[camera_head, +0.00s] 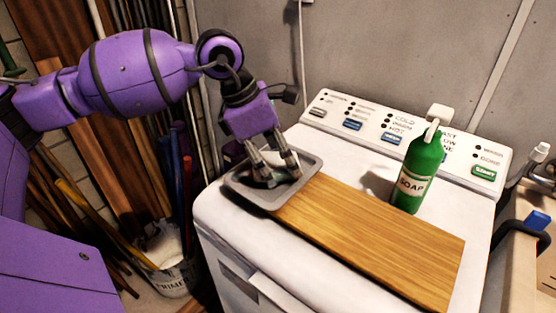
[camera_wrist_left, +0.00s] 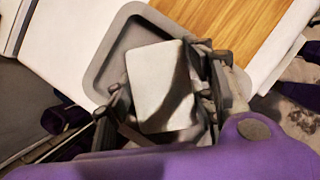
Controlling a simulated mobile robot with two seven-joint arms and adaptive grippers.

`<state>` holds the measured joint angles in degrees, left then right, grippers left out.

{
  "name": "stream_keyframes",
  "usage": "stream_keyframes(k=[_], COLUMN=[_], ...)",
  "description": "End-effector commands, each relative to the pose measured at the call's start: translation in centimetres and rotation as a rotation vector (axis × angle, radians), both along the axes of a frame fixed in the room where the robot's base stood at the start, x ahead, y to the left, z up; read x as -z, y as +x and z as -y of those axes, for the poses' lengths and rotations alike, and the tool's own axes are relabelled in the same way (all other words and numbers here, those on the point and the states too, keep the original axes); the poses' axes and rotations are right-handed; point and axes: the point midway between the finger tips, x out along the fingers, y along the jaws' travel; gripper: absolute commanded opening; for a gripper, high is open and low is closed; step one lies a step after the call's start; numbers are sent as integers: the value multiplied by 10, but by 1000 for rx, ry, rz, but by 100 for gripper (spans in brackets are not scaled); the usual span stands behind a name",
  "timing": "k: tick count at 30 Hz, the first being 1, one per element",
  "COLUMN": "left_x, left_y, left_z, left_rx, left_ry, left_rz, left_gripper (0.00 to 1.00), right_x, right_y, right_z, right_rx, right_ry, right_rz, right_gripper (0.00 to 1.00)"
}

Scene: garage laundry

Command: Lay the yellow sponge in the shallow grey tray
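A pale block (camera_wrist_left: 158,85), apparently the sponge, is inside the tray outline. It looks whitish grey rather than yellow. In the head view it is mostly hidden by the fingers. My left gripper (camera_head: 276,172) points down into the tray. Its fingers stand apart on either side of the block, with a small gap showing on the left side in the wrist view (camera_wrist_left: 162,98). My right gripper is not in view.
A wooden board (camera_head: 375,232) lies on the machine (camera_head: 225,220) to the right of the tray. A green soap bottle (camera_head: 413,172) stands behind the board, before the control panel (camera_head: 395,130). A bucket (camera_head: 168,262) with poles stands on the floor at left.

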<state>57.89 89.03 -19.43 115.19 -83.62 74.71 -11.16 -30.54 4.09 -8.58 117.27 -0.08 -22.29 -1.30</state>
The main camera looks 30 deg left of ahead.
Motion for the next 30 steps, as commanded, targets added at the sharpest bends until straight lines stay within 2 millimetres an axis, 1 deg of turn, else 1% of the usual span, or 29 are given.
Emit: stream_keyframes(k=[1, 3, 4, 13, 16, 20, 27, 30], left_x=[7, 7, 7, 4, -2, -20, -68, -84], left_y=[-3, -3, -3, -2, -3, -7, -19, -24], left_z=[0, 0, 0, 0, -2, -9, -25, -30], left_rx=[1, 1, 1, 0, -1, -3, -4, -3], left_ry=[2, 2, 2, 1, 2, 4, 5, 4], left_rz=[-17, -16, -16, -10, -9, -7, -7, -8], left_gripper=[56, 65, 68, 68, 68, 68, 68, 68], right_x=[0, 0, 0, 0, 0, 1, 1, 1], right_y=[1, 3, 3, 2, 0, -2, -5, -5], right_z=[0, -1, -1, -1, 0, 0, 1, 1], right_rx=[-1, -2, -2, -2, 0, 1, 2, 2], right_ry=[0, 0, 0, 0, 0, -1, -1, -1], right_rz=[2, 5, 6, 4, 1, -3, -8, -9], right_gripper=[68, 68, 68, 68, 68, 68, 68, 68])
